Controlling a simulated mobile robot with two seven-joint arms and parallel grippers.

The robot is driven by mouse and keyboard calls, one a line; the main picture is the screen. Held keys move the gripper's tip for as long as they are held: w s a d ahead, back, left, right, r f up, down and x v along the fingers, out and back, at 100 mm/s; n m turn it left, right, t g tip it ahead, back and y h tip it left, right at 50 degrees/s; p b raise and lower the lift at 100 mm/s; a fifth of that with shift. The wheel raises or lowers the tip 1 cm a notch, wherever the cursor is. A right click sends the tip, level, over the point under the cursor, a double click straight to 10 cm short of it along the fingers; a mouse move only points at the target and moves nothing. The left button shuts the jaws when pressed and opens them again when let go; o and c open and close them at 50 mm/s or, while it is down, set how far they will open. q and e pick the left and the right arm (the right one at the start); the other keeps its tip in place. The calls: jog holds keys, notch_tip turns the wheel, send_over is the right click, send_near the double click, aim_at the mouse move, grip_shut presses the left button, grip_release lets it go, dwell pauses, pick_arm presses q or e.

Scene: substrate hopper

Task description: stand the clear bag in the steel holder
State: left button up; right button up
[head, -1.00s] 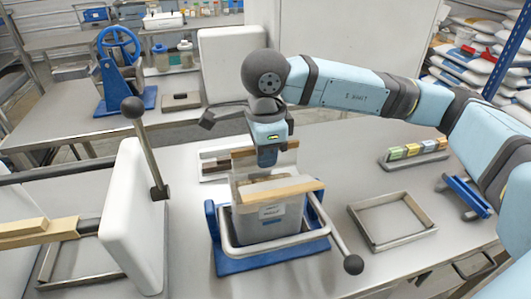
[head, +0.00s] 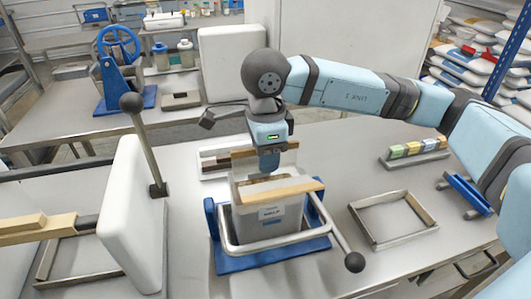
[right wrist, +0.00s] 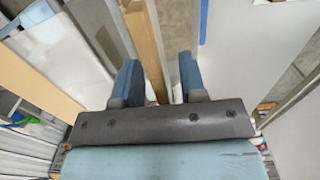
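A greyish bag with a printed label (head: 268,222), apparently the clear bag, stands upright inside a steel tube frame (head: 228,250) on a blue base. I take this frame to be the steel holder. A light wooden bar (head: 285,190) lies across its front top edge, with another wooden strip behind. My right gripper (head: 268,168) points down over the bag's top. In the right wrist view its blue fingers (right wrist: 158,75) stand apart on either side of a wooden strip (right wrist: 147,40), with a gap at the right finger. The bag's mouth is partly hidden. My left gripper is not seen.
A black-knobbed lever (head: 354,262) sticks out front right of the blue base. An empty rectangular steel frame (head: 390,240) lies to its right, with colored blocks (head: 413,149) behind. A white panel (head: 130,215) and upright lever (head: 147,145) stand left.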

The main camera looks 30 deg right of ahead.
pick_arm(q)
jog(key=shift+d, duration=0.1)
pick_arm(e)
jog(key=shift+f, duration=0.1)
jog(key=shift+r, duration=0.3)
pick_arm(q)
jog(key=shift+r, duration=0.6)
pick_arm(e)
notch_tip(320, 180, up, 13)
jog(key=shift+r, duration=0.2)
